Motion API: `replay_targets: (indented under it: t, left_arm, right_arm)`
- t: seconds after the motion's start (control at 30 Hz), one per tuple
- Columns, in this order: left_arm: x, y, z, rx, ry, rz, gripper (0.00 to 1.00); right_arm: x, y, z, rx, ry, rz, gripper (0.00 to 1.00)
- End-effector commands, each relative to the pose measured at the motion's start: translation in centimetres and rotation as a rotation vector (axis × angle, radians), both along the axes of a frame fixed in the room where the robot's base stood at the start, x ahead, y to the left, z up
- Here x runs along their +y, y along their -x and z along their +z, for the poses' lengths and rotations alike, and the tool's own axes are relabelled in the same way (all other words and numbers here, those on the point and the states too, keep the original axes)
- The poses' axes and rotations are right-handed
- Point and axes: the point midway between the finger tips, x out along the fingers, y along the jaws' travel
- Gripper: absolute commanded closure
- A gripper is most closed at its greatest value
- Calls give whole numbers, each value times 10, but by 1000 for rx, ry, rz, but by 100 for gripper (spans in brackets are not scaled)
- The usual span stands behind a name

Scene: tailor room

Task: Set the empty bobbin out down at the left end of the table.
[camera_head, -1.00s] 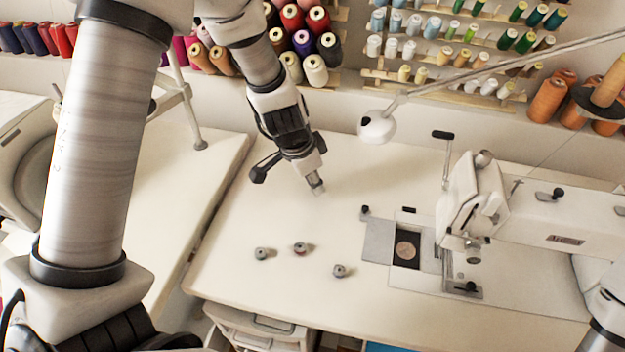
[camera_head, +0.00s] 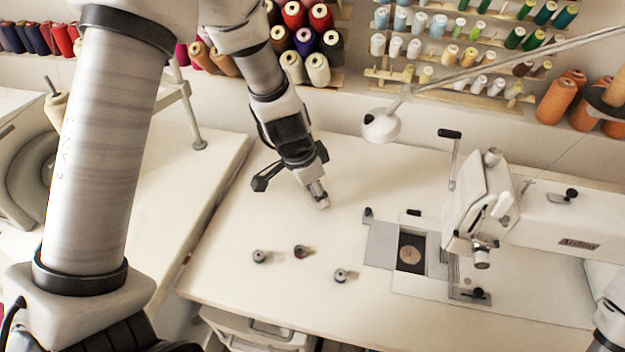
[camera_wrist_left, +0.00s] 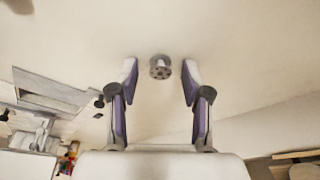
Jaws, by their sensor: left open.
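My left gripper (camera_head: 319,198) reaches down over the middle of the table (camera_head: 235,275), behind three small bobbins. In the left wrist view its two fingers (camera_wrist_left: 160,74) are open. A grey flanged bobbin (camera_wrist_left: 160,67) with holes in its face shows between the fingertips, with a gap on each side; in the head view I cannot make it out clearly. The three bobbins stand apart near the table's front: a grey one (camera_head: 260,256) at left, a dark reddish one (camera_head: 301,251) in the middle, a grey one (camera_head: 341,275) at right. My right gripper is out of view.
A sewing machine (camera_head: 487,205) with a metal plate (camera_head: 380,243) and an open dark recess stands to the right of the bobbins. A lamp head (camera_head: 381,126) hangs over the back. Thread racks line the wall. The table's left end is bare.

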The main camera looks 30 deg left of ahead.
Motion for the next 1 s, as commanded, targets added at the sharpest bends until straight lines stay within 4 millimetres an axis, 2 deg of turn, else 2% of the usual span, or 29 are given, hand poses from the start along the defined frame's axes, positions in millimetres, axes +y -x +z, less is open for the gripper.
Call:
replay_targets:
  t: [0.17, 0.3, 0.4, 0.5, 0.63, 1.0]
  left_arm:
    - [4, 5, 40, -2, 1, 0, 52]
    - [10, 14, 80, -1, 2, 1, 52]
    - [14, 20, 102, 0, 1, 0, 52]
    - [16, 23, 115, -1, 1, 0, 52]
    - [18, 26, 120, 0, 0, 0, 52]
    - [19, 26, 119, 0, 0, 0, 52]
  right_arm:
    - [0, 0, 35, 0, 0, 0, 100]
    - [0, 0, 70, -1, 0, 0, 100]
    - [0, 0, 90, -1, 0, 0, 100]
    - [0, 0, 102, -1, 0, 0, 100]
    - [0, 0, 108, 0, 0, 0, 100]
    - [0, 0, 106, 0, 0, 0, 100]
